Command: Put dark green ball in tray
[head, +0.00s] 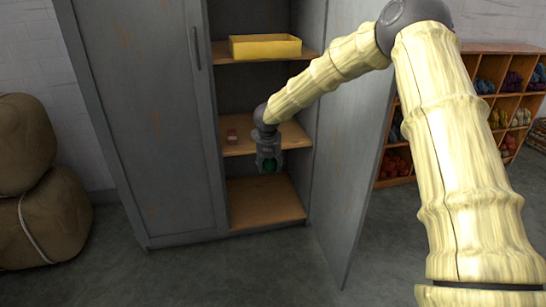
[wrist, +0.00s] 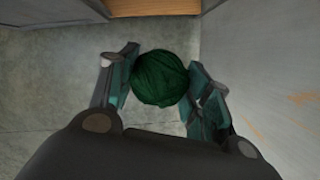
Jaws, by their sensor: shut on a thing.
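The dark green ball (wrist: 160,78) sits between the two fingers of my gripper (wrist: 163,84) in the wrist view, with both fingers against its sides. In the head view my gripper (head: 269,164) hangs in front of the open side of the grey cabinet, and the ball (head: 270,166) shows as a small green patch between the fingers, mostly hidden by them. A yellow tray (head: 265,49) stands on the cabinet's upper shelf, above and behind my gripper. Its inside is barely visible.
The grey cabinet has a closed left door (head: 140,110) and an open right door (head: 362,130). The bottom shelf (head: 262,203) looks bare. Cubbies of wool (head: 500,95) stand at the right, brown sacks (head: 45,215) at the left.

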